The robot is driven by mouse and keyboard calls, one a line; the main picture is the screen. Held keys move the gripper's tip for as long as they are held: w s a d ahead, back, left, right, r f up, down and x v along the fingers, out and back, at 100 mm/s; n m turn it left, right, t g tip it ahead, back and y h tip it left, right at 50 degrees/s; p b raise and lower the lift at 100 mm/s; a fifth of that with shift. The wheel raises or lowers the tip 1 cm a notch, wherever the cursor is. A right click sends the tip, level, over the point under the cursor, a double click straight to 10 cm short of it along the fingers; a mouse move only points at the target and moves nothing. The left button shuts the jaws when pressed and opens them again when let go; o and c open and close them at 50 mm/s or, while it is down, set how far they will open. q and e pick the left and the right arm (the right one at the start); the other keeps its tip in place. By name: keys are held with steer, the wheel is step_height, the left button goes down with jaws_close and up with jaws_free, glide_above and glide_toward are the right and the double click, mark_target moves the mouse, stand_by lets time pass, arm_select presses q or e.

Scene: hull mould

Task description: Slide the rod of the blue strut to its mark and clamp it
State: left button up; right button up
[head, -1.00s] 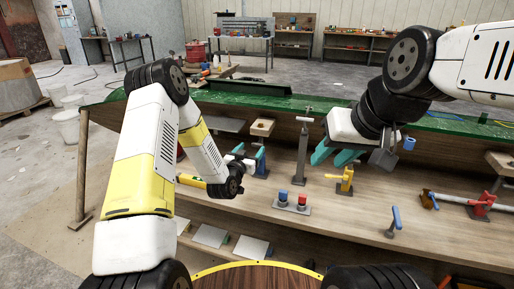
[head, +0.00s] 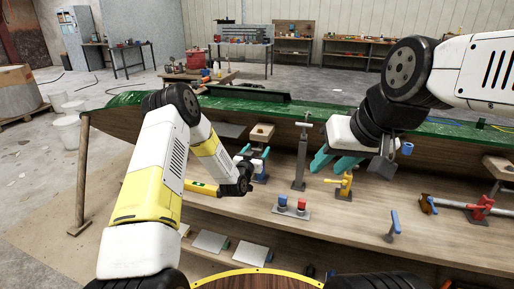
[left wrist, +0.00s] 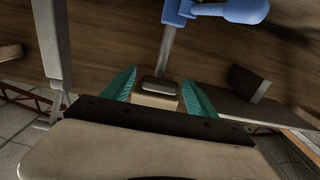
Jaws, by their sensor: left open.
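The blue strut (left wrist: 181,12) shows in the left wrist view as a blue clamp with a rounded handle at the top. A grey rod (left wrist: 167,52) runs from it to a dark end cap in front of a pale wooden block. My left gripper (left wrist: 159,90) is open, its teal fingers on either side of the cap and block, with no clear contact. In the head view my left gripper (head: 254,153) is beside the strut, which it and the wrist partly hide. My right gripper (head: 334,163) hangs open and looks empty. I cannot make out the rod's mark.
A grey post (head: 300,160) with a T-handle stands between my grippers. A yellow clamp (head: 345,187) and a red clamp (head: 480,207) are to the right. A base with red and blue knobs (head: 292,210) sits in front. The green-rimmed hull (head: 420,155) runs behind.

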arm_select(q)
steer(key=shift+c, duration=0.5)
jaws_close()
steer(key=shift+s+f, duration=0.1)
steer(key=shift+f, duration=2.15)
steer(key=shift+o, duration=0.5)
jaws_free()
steer(key=shift+f, duration=0.1)
steer(key=v, duration=0.7)
steer(key=shift+s+a, duration=0.15)
steer(key=shift+s, duration=0.15)
